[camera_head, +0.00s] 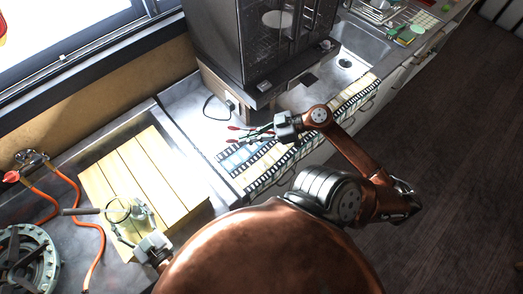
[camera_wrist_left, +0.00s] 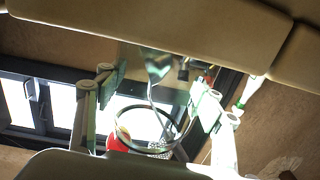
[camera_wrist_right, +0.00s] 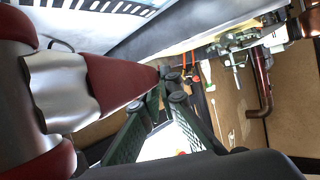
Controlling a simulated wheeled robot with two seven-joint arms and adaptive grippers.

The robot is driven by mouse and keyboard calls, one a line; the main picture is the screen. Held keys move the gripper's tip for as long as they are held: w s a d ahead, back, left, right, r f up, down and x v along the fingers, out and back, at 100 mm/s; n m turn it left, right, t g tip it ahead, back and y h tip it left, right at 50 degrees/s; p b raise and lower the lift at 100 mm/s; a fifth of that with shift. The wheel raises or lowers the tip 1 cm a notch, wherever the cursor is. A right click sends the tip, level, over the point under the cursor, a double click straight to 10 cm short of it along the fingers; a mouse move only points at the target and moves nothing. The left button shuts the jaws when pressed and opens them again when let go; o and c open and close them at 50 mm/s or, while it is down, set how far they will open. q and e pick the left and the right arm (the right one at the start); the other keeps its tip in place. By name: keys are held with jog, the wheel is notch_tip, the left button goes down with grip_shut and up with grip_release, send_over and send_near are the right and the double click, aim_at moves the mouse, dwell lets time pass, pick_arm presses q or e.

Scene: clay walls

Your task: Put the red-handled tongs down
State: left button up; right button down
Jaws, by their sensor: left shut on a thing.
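In the head view the red-handled tongs (camera_head: 234,128) show as two red ends, spread apart, just left of my right gripper (camera_head: 262,132), over the filmstrip-patterned mat. I cannot tell whether the tongs touch the mat. My left gripper (camera_head: 130,218) is shut on a round wire-rimmed strainer (camera_head: 116,211) with a dark handle. Its ring (camera_wrist_left: 152,132) shows between the fingers in the left wrist view.
The filmstrip-patterned mat (camera_head: 258,172) lies on the counter in front of a dark appliance (camera_head: 265,45). A wooden board (camera_head: 150,170) is under my left gripper. Orange hoses (camera_head: 75,190) and a burner ring (camera_head: 25,258) are at the far left. A sink (camera_head: 355,45) is at the back right.

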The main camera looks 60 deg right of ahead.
aim_at(252, 155)
jog(key=shift+s+d+f, duration=0.2)
jog(key=shift+s+d, duration=0.2)
notch_tip(252, 155, down, 10)
jog(key=shift+s+r, duration=0.1)
jog(key=shift+r, duration=0.1)
jog(key=shift+f, duration=0.1)
jog(key=c, duration=2.2)
grip_release()
jog(key=shift+o, duration=0.2)
